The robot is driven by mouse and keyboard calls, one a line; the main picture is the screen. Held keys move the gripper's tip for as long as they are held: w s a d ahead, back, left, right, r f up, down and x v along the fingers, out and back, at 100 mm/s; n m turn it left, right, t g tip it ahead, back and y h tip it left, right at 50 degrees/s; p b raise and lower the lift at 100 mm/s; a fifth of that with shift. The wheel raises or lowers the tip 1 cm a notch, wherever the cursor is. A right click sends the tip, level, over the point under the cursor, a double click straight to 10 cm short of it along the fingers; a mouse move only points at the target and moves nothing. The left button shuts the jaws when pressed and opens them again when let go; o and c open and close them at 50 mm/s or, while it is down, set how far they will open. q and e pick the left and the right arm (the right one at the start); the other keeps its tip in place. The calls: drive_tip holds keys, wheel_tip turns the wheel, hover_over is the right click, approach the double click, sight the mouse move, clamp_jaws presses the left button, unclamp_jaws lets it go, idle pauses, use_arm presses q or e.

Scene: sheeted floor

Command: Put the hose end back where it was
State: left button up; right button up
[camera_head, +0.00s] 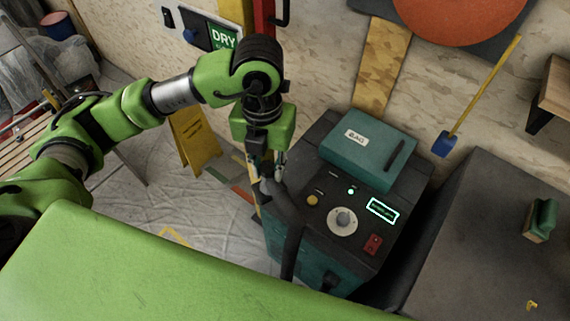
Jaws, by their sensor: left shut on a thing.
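My left gripper (268,172) comes down from above at the left side of a teal and black machine (325,270). It is shut on the end of a dark grey hose (288,225). The hose runs down from the gripper along the machine's near left side, and its lower part goes out of sight behind my green body. The machine's top has a teal lid marked "BAG" (370,148), a round dial (342,220), a red switch (373,244) and a lit display (382,209). I cannot see a holder for the hose end. My right gripper is not in view.
A yellow floor sign (193,140) stands left of the machine on the sheeted floor (150,215). A dark worktop (500,235) lies to the right with a green and wooden block (541,220). A blue-headed, yellow-handled tool (446,143) leans on the wall behind.

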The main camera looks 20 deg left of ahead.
use_arm(q)
drive_tip(key=w+f+p, duration=0.2)
drive_tip(key=w+f, duration=0.3)
drive_tip(key=w+f+p, duration=0.3)
drive_tip(key=w+f, duration=0.3)
drive_tip(key=shift+w+d+f, duration=0.1)
drive_tip(key=shift+f, duration=0.2)
drive_tip(key=shift+f, duration=0.1)
drive_tip(key=shift+f+b, duration=0.15)
drive_tip(key=shift+b, duration=0.2)
drive_tip(key=o, duration=1.1)
drive_tip(key=shift+c, duration=0.2)
